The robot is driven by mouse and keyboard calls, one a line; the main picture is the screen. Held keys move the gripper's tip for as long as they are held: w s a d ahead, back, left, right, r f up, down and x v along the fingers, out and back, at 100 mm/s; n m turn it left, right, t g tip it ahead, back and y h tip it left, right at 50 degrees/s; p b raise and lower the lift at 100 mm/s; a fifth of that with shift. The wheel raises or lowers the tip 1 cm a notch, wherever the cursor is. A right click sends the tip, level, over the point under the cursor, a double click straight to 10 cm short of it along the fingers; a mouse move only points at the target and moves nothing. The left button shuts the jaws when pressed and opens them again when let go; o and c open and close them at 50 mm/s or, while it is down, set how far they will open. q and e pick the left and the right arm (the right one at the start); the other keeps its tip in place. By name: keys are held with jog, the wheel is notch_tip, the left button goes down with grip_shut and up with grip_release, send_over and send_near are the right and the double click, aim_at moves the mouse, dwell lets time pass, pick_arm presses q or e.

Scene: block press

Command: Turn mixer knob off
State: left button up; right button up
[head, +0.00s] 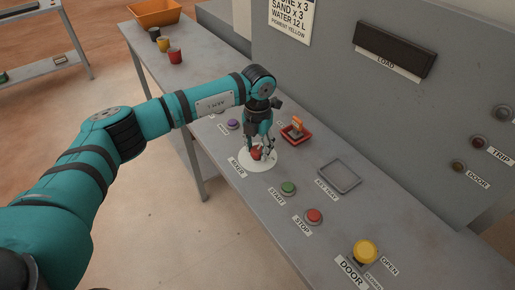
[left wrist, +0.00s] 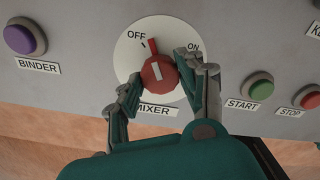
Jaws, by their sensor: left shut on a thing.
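The red mixer knob (left wrist: 157,74) sits on a white round dial plate (left wrist: 125,55) marked OFF at upper left and ON at upper right. Its red pointer points up and slightly left, nearer the OFF mark than ON. My left gripper (left wrist: 160,70) is shut on the knob, one finger on each side. In the head view the left gripper (head: 262,152) reaches down onto the knob, which is partly hidden by the fingers. The MIXER label (left wrist: 153,110) is partly covered by a finger. My right gripper is not in view.
A purple binder button (left wrist: 25,37) is left of the dial. A green start button (head: 288,188) and red stop button (head: 314,216) lie to the right. A red tray (head: 296,138), an empty grey tray (head: 340,176) and a yellow door knob (head: 365,251) share the counter.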

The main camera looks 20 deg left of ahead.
aim_at(257, 149)
pick_arm(q)
jog(key=shift+r+n, duration=0.1)
jog(key=shift+n, duration=1.5)
jog(key=o, duration=1.1)
jog(key=shift+o, duration=0.2)
notch_tip(257, 149, up, 12)
